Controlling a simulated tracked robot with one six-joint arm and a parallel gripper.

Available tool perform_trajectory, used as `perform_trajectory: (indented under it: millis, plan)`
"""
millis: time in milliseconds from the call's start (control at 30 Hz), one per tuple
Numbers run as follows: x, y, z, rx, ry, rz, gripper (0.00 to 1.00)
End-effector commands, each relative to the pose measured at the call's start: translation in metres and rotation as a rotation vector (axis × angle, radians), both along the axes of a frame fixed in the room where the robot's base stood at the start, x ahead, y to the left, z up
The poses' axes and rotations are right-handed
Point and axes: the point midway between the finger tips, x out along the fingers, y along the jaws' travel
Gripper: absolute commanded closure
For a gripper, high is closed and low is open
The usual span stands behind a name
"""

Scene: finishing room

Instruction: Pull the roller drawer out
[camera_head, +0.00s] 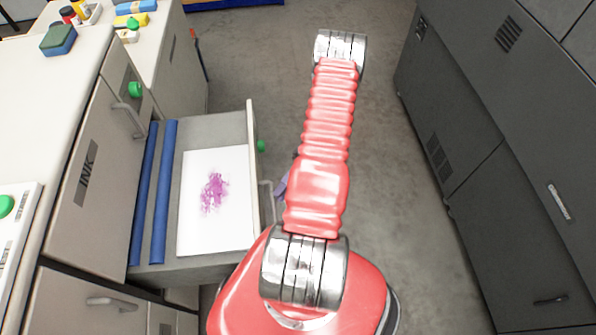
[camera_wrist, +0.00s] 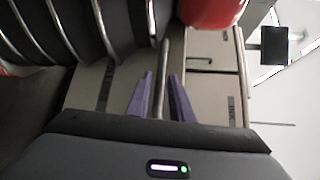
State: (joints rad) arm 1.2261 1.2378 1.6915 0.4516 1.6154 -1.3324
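The roller drawer (camera_head: 190,272) stands pulled out of the left cabinet in the head view. Two long blue rollers (camera_head: 163,190) and a white sheet (camera_head: 240,225) with a purple smear lie in it. Its front has a bar handle (camera_head: 267,200). In the wrist view, a metal bar handle (camera_wrist: 161,80) shows between the two purple fingers of my gripper (camera_wrist: 160,80). Thin gaps show on both sides of the bar, so the fingers look open around it. In the head view my arm hides most of my gripper; a bit of purple finger shows beside the handle.
The left cabinet has a closed INK door (camera_head: 85,180) and a worktop holding a blue-green sponge (camera_head: 58,39). Dark grey cabinets (camera_head: 480,110) line the right side. Grey floor (camera_head: 390,220) between them is clear. A green knob (camera_head: 261,146) sits on the drawer front.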

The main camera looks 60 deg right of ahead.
Motion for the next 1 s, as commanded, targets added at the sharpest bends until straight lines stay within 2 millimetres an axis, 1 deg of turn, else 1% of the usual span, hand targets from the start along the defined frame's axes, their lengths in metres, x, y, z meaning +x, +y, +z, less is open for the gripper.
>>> perform_trajectory:
  millis: [33,100,300,500,700,1000]
  plan:
    - [-0.001,-0.009,0.0,-0.002,-0.001,-0.002,0.8]
    - [-0.003,-0.021,0.002,-0.002,0.0,-0.001,0.8]
    - [-0.007,-0.052,0.006,-0.002,0.0,-0.001,0.8]
    - [-0.009,-0.074,0.009,-0.001,0.001,0.001,0.8]
    - [-0.01,-0.081,0.011,0.0,0.002,0.001,0.8]
    - [-0.01,-0.081,0.011,0.0,0.002,0.001,0.8]
